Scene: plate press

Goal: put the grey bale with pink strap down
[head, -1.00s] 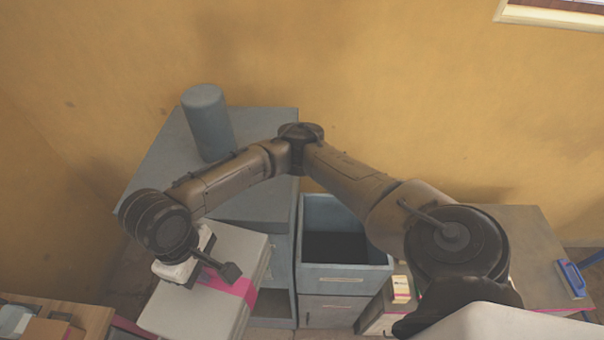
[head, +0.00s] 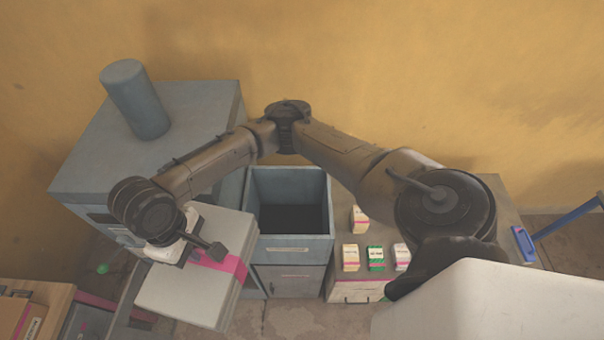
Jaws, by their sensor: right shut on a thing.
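The grey bale with pink strap (head: 167,292) hangs in my right gripper (head: 196,247) at the lower left of the head view. The strap (head: 226,264) crosses its top near the gripper. The gripper is shut on the bale; its fingertips are partly hidden by the wrist. The bale is held in front of the grey press (head: 90,160), with floor showing beside it. I cannot tell whether its underside touches anything. My left gripper is not in view.
An open blue-grey bin (head: 290,248) stands right of the bale. A table (head: 507,215) to its right carries several small labelled boxes (head: 376,257). A wooden surface with brown boxes (head: 20,315) is at the lower left. A blue-handled tool (head: 523,243) lies at the right.

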